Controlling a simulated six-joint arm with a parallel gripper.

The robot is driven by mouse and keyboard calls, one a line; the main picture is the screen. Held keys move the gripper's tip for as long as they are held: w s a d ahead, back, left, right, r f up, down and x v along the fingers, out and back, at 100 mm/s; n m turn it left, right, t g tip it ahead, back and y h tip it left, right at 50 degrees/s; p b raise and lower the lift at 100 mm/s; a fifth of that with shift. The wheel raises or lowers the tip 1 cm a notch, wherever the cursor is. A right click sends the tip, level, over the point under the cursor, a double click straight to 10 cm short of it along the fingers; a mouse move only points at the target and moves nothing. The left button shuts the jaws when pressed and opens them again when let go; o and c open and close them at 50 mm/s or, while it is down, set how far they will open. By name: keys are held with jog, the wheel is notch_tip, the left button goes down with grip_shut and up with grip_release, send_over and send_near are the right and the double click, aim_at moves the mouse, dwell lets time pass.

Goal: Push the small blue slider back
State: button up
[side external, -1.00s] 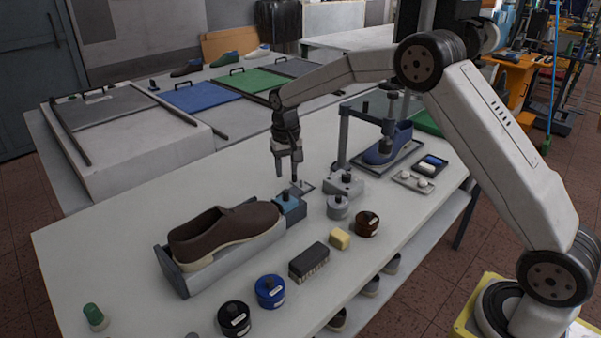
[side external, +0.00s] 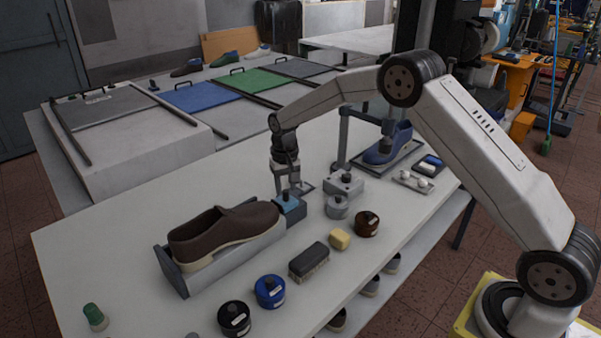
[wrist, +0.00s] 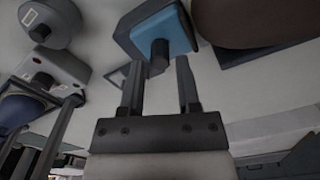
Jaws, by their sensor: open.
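The small blue slider (side external: 288,203) sits at the right end of the grey shoe holder, with a short dark knob on top. A brown shoe (side external: 225,235) rests in that holder. My gripper (side external: 287,190) is low at the slider, just behind it in the side view. In the wrist view the blue slider (wrist: 175,30) shows with its dark knob (wrist: 159,55) between the tips of my open gripper (wrist: 158,75). I cannot tell whether a finger touches the knob.
A grey block with a knob (side external: 343,184) and a round grey weight (side external: 337,207) stand right of the slider. A brush (side external: 309,262), a yellow block (side external: 340,239) and round tins lie in front. A blue shoe (side external: 388,148) sits under a press.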

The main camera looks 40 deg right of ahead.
aim_at(284, 199)
jog(key=shift+f, duration=1.1)
grip_shut()
